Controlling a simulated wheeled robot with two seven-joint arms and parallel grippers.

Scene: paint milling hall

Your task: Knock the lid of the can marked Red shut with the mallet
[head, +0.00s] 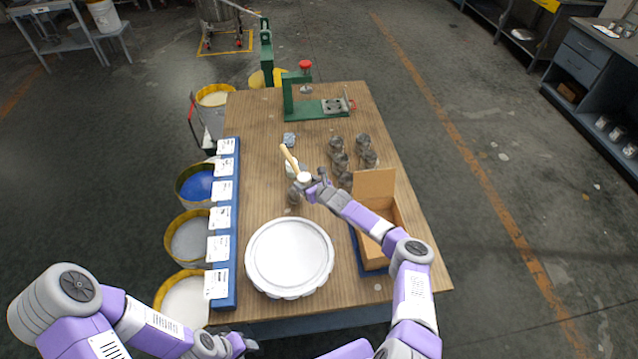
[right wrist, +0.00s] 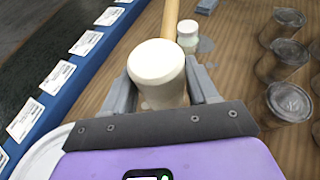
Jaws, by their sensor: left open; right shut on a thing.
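My right gripper (head: 306,183) is shut on the mallet (right wrist: 158,72), above the middle of the table. The mallet has a pale, rounded head between the fingers and a wooden handle (head: 289,158) pointing away. Several grey lidded cans (head: 367,158) stand to the right of the gripper. They also show at the right of the right wrist view (right wrist: 289,104). I cannot read which is marked Red, nor tell how its lid sits. A can (head: 294,194) shows partly hidden beside the gripper. My left gripper (head: 240,345) is open and empty, low at the table's near edge.
A large white round container (head: 290,253) stands on the near table. A blue strip with white cards (head: 232,255) runs along the left edge, with buckets (head: 190,240) beyond. A cardboard box (head: 376,183) is right, a green press (head: 290,98) at the far end. A small white jar (right wrist: 187,36) stands past the mallet.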

